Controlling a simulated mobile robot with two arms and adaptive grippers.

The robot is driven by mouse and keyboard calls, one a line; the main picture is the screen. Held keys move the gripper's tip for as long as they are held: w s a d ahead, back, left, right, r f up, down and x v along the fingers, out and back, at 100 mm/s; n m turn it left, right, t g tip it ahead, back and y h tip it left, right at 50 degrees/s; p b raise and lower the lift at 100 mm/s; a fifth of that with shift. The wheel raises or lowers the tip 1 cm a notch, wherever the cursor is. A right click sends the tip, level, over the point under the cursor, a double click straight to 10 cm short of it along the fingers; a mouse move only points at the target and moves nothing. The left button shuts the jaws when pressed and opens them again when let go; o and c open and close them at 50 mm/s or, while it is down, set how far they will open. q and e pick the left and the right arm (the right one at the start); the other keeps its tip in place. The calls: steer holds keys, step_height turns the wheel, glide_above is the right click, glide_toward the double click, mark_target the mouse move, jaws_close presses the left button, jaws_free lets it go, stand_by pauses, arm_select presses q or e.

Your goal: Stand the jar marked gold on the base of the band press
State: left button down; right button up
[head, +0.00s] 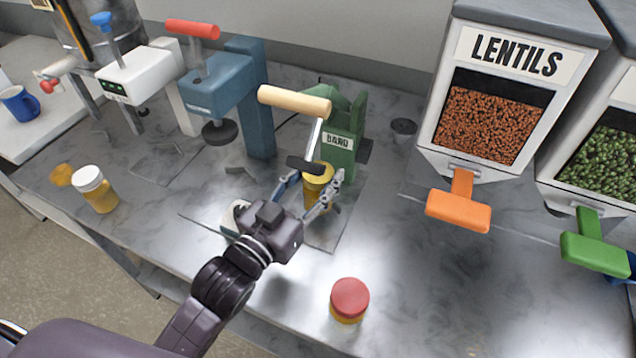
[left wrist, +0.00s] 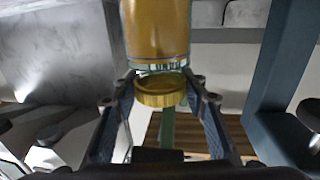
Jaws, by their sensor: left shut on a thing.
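The band press (head: 343,135) is green, has a label reading "BAND" and a pale wooden lever, and stands mid-bench. The gold-lidded jar (head: 318,183) is amber and sits in front of the press, below its dark pressing head. My left gripper (head: 308,192) is shut on this jar, one finger on each side. In the left wrist view, the amber jar body (left wrist: 155,30) and its gold lid (left wrist: 160,92) show between the fingers. The press base is mostly hidden, and I cannot tell whether the jar's bottom touches it. My right gripper is not in view.
A red-lidded jar (head: 349,299) stands near the front edge. A white-lidded jar (head: 96,190) stands at the left. A blue press (head: 215,90) and a white press (head: 140,75) stand left of the band press. A lentil dispenser (head: 485,115) stands at the right.

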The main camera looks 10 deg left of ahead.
mark_target(309, 198)
arm_select(q)
step_height(309, 198, down, 3)
steer(key=shift+r, duration=0.1)
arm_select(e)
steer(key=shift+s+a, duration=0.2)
arm_select(q)
steer(key=shift+f, duration=0.25)
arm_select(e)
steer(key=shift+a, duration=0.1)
arm_select(q)
steer(key=c, duration=1.2)
jaws_free()
steer(key=shift+s, duration=0.1)
steer(key=shift+o, duration=0.2)
